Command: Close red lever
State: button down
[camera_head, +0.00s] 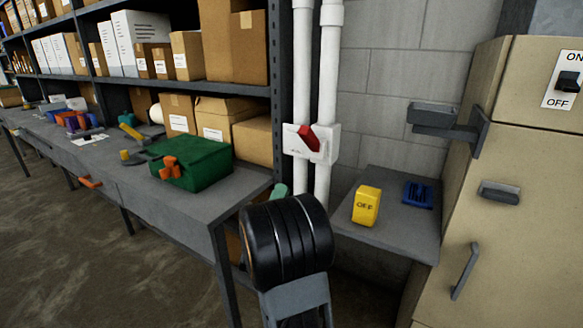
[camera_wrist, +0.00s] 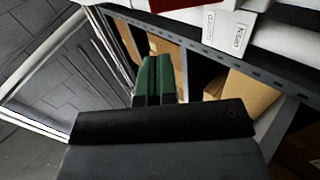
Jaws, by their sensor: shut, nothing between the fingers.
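The red lever (camera_head: 308,138) sits on a white box (camera_head: 322,148) fixed to two white vertical pipes. It stands tilted, running from upper left to lower right. My gripper (camera_wrist: 154,80) shows in the wrist view as two green fingers with dark bases, side by side and shut, with nothing held. In the head view a small green part (camera_head: 279,192), probably a fingertip, shows behind my black wrist, below and left of the lever and apart from it. The rest of the gripper is hidden there.
A workbench (camera_head: 130,195) on the left carries a green box (camera_head: 192,163) with an orange handle. Shelves with cartons (camera_head: 235,45) rise behind it. Right of the pipes, a low ledge (camera_head: 400,225) holds a yellow OFF block (camera_head: 366,205) and a blue item (camera_head: 417,194), beside a beige cabinet (camera_head: 525,200).

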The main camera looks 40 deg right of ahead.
aim_at(302, 137)
jog(key=p+x, duration=0.3)
jog(key=x, duration=1)
jog(key=shift+d+r, duration=0.15)
jog(key=shift+r, duration=0.15)
